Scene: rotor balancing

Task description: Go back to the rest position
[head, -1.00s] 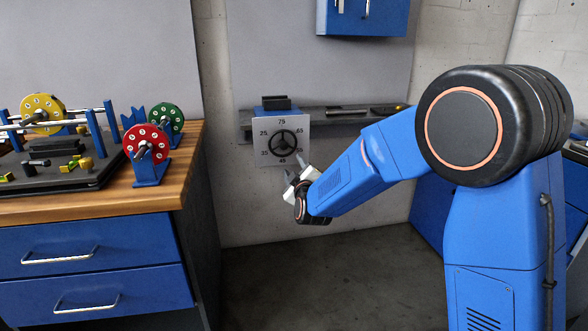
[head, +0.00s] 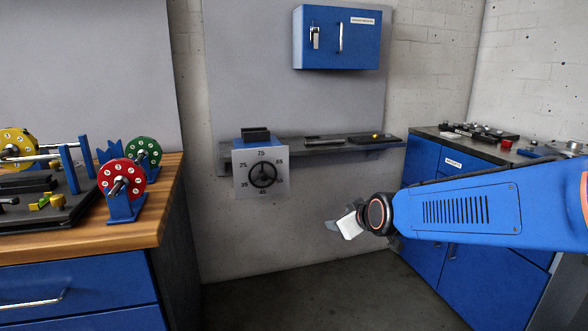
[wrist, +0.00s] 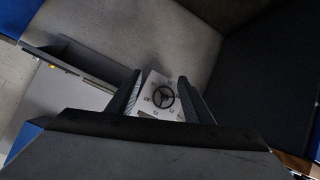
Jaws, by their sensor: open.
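My gripper (head: 343,222) is in the head view right of centre, in free air in front of the wall and apart from everything. In the wrist view my gripper (wrist: 160,88) shows two separated fingers with nothing held between them. Beyond the fingers is the white dial plate (wrist: 157,98) with a black handwheel. In the head view the dial plate (head: 240,186) hangs at the shelf's left end, left of my gripper, with numbers around its black handwheel (head: 262,175).
A grey shelf (head: 345,146) runs along the wall under a blue cabinet (head: 337,38). A wooden bench (head: 155,215) with red (head: 121,178), green (head: 143,152) and yellow (head: 17,143) discs stands left. A blue counter unit (head: 425,160) stands right. Floor between is clear.

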